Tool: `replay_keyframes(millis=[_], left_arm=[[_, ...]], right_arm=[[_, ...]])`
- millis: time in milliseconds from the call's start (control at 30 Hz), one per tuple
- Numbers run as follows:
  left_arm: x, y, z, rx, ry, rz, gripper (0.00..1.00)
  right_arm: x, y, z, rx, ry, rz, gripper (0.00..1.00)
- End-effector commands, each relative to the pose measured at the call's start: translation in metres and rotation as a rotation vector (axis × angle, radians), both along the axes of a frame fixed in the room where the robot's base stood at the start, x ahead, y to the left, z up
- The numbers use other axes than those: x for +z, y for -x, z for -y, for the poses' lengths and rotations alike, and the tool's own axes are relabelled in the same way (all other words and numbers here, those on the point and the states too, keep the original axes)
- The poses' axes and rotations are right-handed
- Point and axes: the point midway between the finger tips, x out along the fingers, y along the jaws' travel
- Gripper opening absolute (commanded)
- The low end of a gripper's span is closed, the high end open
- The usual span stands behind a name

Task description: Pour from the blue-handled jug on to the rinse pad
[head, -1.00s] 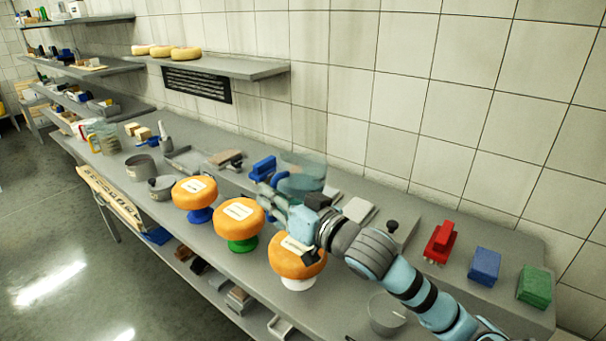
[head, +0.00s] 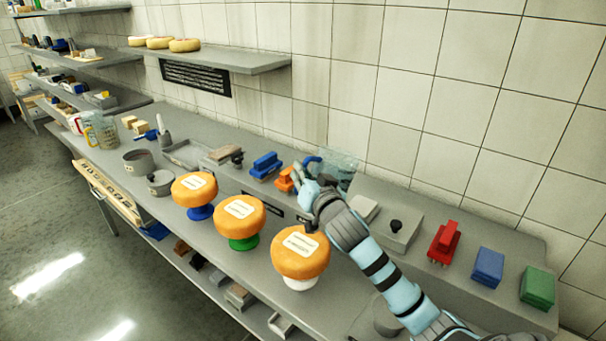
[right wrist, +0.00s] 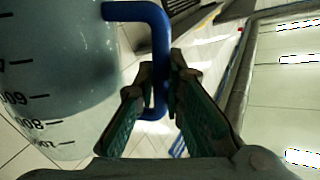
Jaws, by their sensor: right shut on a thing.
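The blue-handled jug (head: 340,168) is clear and sits over the back of the counter near the tiled wall. It looks tilted in the head view, with its handle on the left. My right gripper (head: 306,178) is shut on the blue handle (right wrist: 160,60). The jug's clear wall with dark scale marks (right wrist: 50,90) fills the left of the right wrist view, and a darker zone inside looks like liquid. A pale flat pad (head: 363,208) lies on the counter right of my gripper; I cannot tell if it is the rinse pad. My left gripper is not in view.
Orange cheese wheels on blue, green and white stands (head: 300,284) line the front. A blue brush (head: 265,165) and an orange brush (head: 285,181) lie left of my gripper. A grey block with a black knob (head: 397,232) and a red brush (head: 443,242) lie to the right.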

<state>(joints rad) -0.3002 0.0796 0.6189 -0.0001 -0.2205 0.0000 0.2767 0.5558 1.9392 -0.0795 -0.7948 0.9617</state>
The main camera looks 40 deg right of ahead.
Motion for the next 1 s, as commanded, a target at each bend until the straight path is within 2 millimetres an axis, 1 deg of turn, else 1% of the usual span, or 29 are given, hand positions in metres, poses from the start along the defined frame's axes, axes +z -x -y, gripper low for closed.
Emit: replay_keyframes(millis=[33,167,333,733,1000], left_arm=[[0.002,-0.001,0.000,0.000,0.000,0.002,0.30],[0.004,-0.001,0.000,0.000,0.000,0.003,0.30],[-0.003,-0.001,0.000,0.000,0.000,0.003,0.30],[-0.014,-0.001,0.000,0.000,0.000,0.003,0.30],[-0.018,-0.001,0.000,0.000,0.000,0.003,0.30]], right_arm=[[0.005,0.000,0.000,0.002,-0.005,0.007,0.00],[0.008,0.000,0.000,0.002,-0.032,0.010,0.00],[0.002,0.000,0.001,0.001,-0.092,0.016,0.00],[-0.005,0.001,0.004,0.002,-0.225,0.031,0.00],[-0.004,0.001,0.011,0.001,-0.353,0.044,0.00]])
